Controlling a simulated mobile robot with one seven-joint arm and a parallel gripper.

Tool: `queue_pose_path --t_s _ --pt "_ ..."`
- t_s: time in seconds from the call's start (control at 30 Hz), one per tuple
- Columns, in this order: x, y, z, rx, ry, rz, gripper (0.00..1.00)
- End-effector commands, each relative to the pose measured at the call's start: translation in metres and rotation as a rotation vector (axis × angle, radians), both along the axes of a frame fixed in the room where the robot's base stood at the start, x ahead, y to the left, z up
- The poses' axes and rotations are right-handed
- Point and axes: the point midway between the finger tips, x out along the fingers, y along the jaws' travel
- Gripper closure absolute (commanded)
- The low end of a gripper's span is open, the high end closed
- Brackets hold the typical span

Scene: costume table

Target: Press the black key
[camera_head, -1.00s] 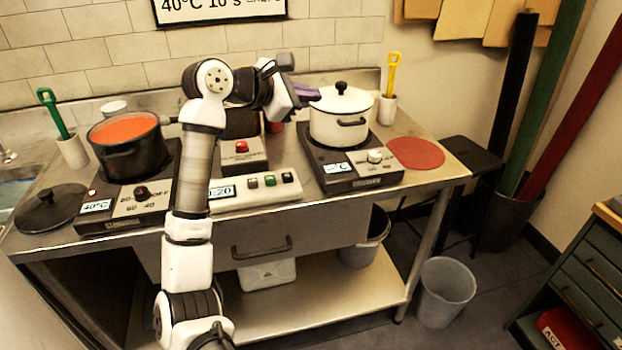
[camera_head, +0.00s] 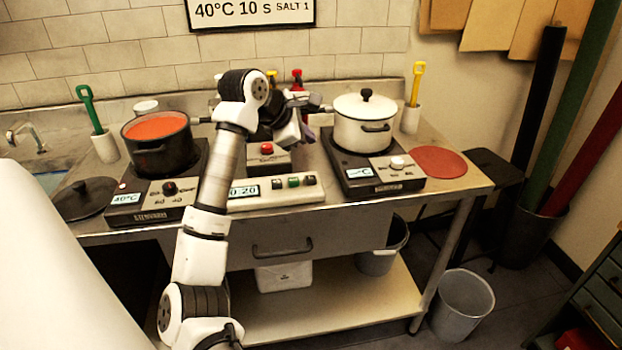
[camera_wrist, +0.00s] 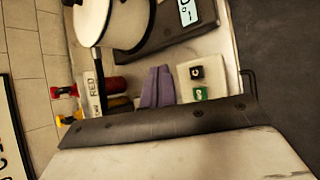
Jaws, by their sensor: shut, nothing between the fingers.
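A white control box (camera_head: 246,204) with a 0:20 display stands at the table's front, between the two hot plates. It has a row of keys. The right-hand key (camera_head: 309,180) looks dark; in the wrist view it is a black key (camera_wrist: 196,72) with a white mark. A green key (camera_head: 293,182) sits beside it and also shows in the wrist view (camera_wrist: 200,93). The left key (camera_head: 278,184) also looks dark, and is not visible in the wrist view. My gripper (camera_head: 308,134), with purple fingers, is shut and empty behind and above the box; the fingers (camera_wrist: 158,72) appear apart from the keys.
A white lidded pot (camera_head: 363,134) stands on the right hot plate, close to my gripper. A dark pot (camera_head: 170,158) with red contents is on the left one. A red-button box (camera_head: 267,150) and bottles (camera_wrist: 95,86) are behind the control box. A red round mat (camera_head: 438,162) lies right.

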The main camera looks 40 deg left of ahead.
Motion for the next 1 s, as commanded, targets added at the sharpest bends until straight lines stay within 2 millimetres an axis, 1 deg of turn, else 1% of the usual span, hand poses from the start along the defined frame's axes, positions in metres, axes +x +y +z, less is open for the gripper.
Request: queue_pose_path --t_s 0.03,0.17,0.5,0.67,1.0 --pt "0.0 0.0 -0.007 -0.002 0.0 0.0 1.0" --pt "0.0 -0.001 -0.022 -0.003 0.0 -0.001 1.0" --pt "0.0 0.0 -0.072 -0.001 0.0 -0.001 1.0" --pt "0.0 0.0 -0.081 -0.001 -0.001 -0.001 1.0" --pt "0.0 0.0 -0.08 -0.001 -0.001 -0.001 1.0"
